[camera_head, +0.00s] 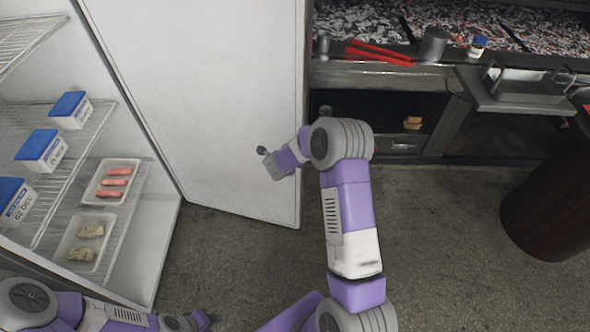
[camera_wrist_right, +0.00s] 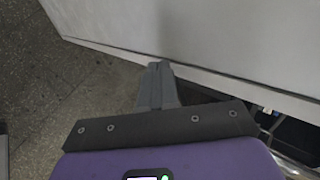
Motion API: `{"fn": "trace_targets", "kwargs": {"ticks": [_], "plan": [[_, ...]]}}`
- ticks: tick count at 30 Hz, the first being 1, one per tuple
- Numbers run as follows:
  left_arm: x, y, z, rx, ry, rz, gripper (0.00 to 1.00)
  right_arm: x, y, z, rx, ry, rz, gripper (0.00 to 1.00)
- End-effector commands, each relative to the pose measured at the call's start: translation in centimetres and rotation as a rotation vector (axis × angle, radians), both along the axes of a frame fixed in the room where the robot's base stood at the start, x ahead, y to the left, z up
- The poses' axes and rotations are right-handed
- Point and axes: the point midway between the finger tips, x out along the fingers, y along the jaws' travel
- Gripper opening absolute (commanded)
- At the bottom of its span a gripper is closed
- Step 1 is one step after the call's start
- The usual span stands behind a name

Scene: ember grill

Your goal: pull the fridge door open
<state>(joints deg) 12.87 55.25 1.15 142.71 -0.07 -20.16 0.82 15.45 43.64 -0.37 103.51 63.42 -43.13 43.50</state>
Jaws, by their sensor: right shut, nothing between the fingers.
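The fridge (camera_head: 150,245) stands at the left with its white door (camera_head: 205,90) swung wide open. The door's inner face is towards me and the lit shelves are exposed. My right gripper (camera_head: 264,155) is in front of the door's inner face, near its free edge. In the right wrist view its fingers (camera_wrist_right: 158,70) are shut together and empty, pointing at the white door panel (camera_wrist_right: 220,30). I cannot tell whether they touch it. My left gripper (camera_head: 212,320) is low at the bottom left, clear of the door; its jaws are too small to read.
Fridge shelves hold blue-lidded boxes (camera_head: 42,150), a tray of sausages (camera_head: 110,182) and another food tray (camera_head: 85,243). A grill counter (camera_head: 380,75) with red tongs (camera_head: 380,52) is behind the door. A dark round stool or barrel (camera_head: 550,215) stands right. Floor between is clear.

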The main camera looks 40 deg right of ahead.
Motion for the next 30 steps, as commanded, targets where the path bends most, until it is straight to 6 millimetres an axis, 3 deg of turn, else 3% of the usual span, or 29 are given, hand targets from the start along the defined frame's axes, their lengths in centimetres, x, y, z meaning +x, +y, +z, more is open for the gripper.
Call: {"fn": "trace_targets", "kwargs": {"ticks": [14, 22, 30], "plan": [[0.0, 0.0, 0.0, 0.0, 0.0, 0.0, 0.43, 0.3, -0.2, 0.0, -0.002, 0.0, 0.015, 0.0], [0.0, 0.0, -0.7, 0.0, 0.0, 0.0, 0.43, -1.1, 3.1, -0.1, -0.002, 0.002, 0.031, 0.0], [0.0, 0.0, 1.3, 0.0, 0.0, 0.0, 0.43, -4.4, 6.2, 4.6, -0.003, -0.001, 0.03, 0.0]]}}
